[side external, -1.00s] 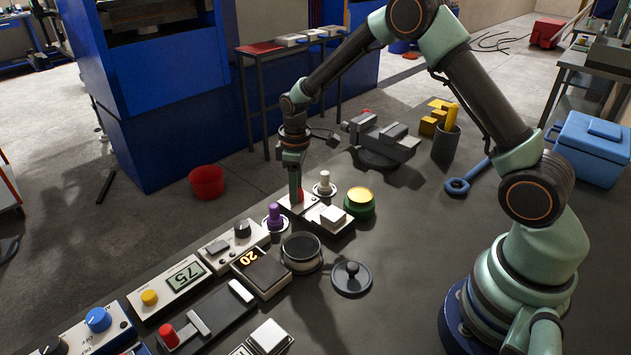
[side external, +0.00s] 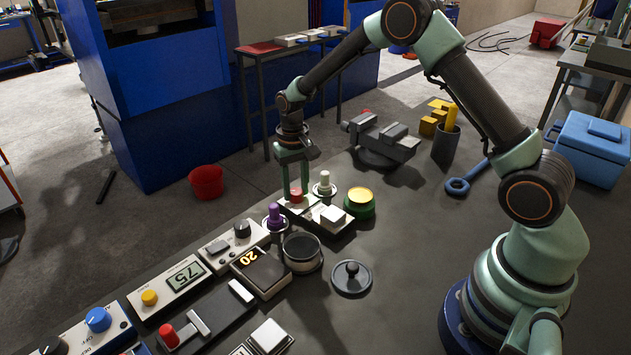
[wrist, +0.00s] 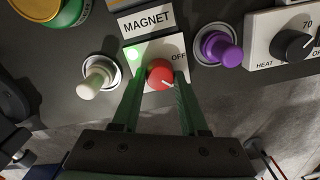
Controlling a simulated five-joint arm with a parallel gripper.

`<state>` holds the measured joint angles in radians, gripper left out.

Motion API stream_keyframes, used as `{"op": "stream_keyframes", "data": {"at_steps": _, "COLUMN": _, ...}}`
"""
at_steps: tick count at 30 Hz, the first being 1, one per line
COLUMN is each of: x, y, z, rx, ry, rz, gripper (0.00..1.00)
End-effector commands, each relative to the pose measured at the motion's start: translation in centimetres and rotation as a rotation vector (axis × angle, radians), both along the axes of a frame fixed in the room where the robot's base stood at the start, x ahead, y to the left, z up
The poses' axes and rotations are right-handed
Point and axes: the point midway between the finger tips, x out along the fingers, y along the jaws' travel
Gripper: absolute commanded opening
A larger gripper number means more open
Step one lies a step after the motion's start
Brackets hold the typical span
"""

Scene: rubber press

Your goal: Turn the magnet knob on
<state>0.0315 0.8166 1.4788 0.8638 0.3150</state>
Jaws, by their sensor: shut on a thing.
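The red magnet knob (wrist: 160,75) sits on a small white panel between a green glowing lamp (wrist: 135,55) and the word OFF. A MAGNET plate (wrist: 146,21) stands just above it in the wrist view. The white mark on the knob points toward its lower right. My gripper (wrist: 160,78) is shut on the knob, with a green finger on each side. In the side view my gripper (side external: 296,190) points straight down over the knob (side external: 296,196), and both fingers show.
A purple knob (wrist: 217,47) and a pale knob (wrist: 99,77) flank the panel closely. The HEAT dial (wrist: 292,45) is farther right. A yellow-topped green button (side external: 359,197) and a dark round pot (side external: 302,252) stand near the panel.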

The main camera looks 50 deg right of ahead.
Motion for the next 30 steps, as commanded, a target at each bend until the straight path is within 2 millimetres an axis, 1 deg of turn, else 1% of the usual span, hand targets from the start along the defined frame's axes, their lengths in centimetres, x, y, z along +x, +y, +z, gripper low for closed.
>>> {"op": "stream_keyframes", "data": {"at_steps": 1, "x": -0.25, "y": 0.45, "z": -0.2, "rx": 0.0, "ry": 0.012, "rz": -0.025, "gripper": 0.0}}
{"op": "stream_keyframes", "data": {"at_steps": 6, "x": -0.25, "y": 0.45, "z": -0.23, "rx": -0.003, "ry": 0.017, "rz": -0.132, "gripper": 0.0}}
{"op": "stream_keyframes", "data": {"at_steps": 13, "x": -0.24, "y": 0.44, "z": -0.23, "rx": -0.006, "ry": 0.022, "rz": -0.22, "gripper": 0.0}}
{"op": "stream_keyframes", "data": {"at_steps": 21, "x": -0.21, "y": 0.43, "z": -0.25, "rx": -0.007, "ry": 0.022, "rz": -0.254, "gripper": 0.0}}
{"op": "stream_keyframes", "data": {"at_steps": 30, "x": -0.17, "y": 0.43, "z": -0.26, "rx": -0.007, "ry": 0.02, "rz": -0.254, "gripper": 0.0}}
